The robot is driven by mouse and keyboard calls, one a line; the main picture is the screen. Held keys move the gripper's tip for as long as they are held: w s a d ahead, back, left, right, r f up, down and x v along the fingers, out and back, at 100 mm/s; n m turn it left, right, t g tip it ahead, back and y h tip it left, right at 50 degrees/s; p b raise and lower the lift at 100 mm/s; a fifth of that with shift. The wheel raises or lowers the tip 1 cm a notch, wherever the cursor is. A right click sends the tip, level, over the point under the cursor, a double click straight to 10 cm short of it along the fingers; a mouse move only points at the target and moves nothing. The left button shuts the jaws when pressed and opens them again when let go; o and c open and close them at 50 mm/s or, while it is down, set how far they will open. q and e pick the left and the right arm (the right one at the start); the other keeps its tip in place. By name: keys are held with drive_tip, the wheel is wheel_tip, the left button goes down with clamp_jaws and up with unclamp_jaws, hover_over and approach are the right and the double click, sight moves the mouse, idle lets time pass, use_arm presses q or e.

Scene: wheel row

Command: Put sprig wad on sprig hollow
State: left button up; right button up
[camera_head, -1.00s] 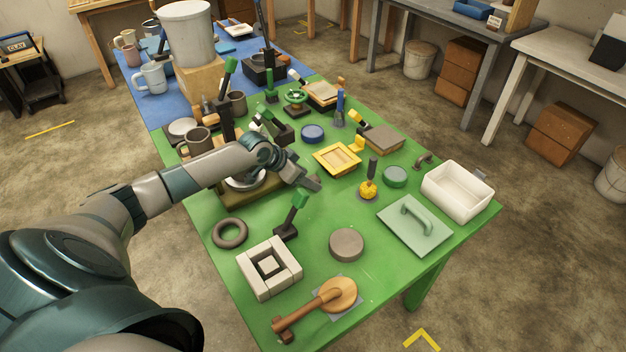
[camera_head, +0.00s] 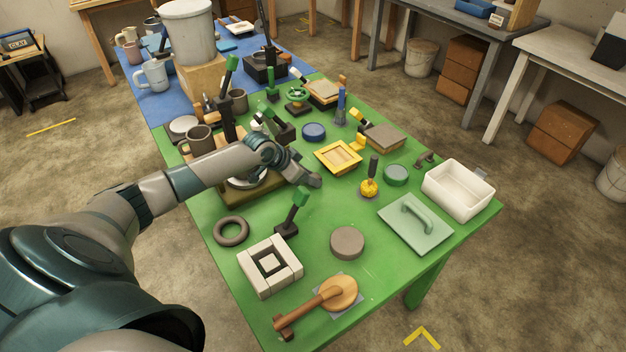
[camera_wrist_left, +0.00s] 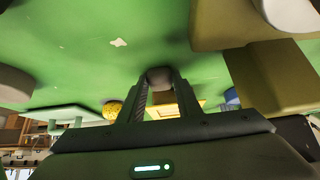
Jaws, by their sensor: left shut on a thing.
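My left gripper (camera_head: 308,178) is over the green table, near its middle. In the left wrist view its fingers (camera_wrist_left: 160,88) are shut on a small grey-brown lump (camera_wrist_left: 160,76), which looks like the sprig wad. The lump also shows at the fingertips in the head view (camera_head: 315,180). I cannot tell for sure which thing is the sprig hollow. A white block with a square recess (camera_head: 255,278) stands at the near left of the table, and a shallow yellow square frame (camera_head: 322,158) lies beyond the gripper. My right gripper is not in view.
Near the gripper stand a green-topped black stamp (camera_head: 291,222), a yellow ball with a dark handle (camera_head: 369,188) and a grey disc (camera_head: 347,243). A dark ring (camera_head: 231,231) lies at left. A white bin (camera_head: 455,197) and a handled plate (camera_head: 415,237) stand at right.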

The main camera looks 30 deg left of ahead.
use_arm(q)
drive_tip(key=shift+r, duration=0.1)
